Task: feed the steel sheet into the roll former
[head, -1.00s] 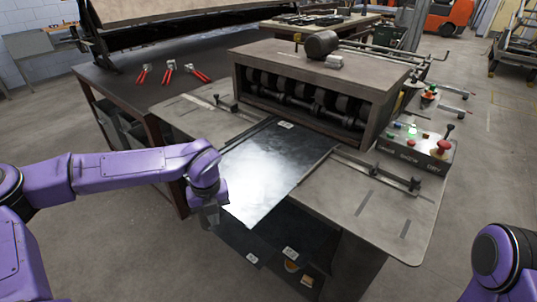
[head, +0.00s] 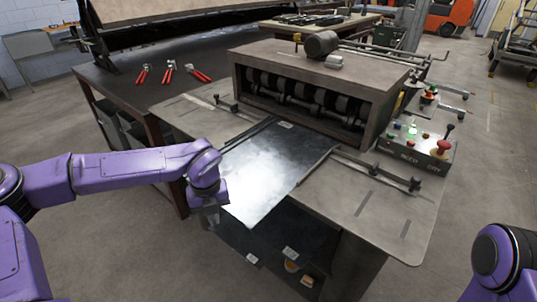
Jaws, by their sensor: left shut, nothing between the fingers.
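The shiny steel sheet (head: 268,170) lies flat on the roll former's table, its far edge close to the rollers and its near corner past the table's front edge. The roll former (head: 318,90) is a brown housing with a row of dark rollers (head: 300,92) in its opening. My left gripper (head: 211,213) is at the sheet's near left edge, pointing down. It is shut with nothing between its fingers; whether it touches the sheet I cannot tell. Of my right arm only a purple part shows at the lower right; its gripper is out of view.
Guide bars (head: 375,170) flank the sheet. A control box (head: 418,152) with a red button and a lit green light stands at the right. Red-handled snips (head: 169,71) lie on the dark bench (head: 120,92) at the left. More sheets (head: 285,240) lie on a shelf below.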

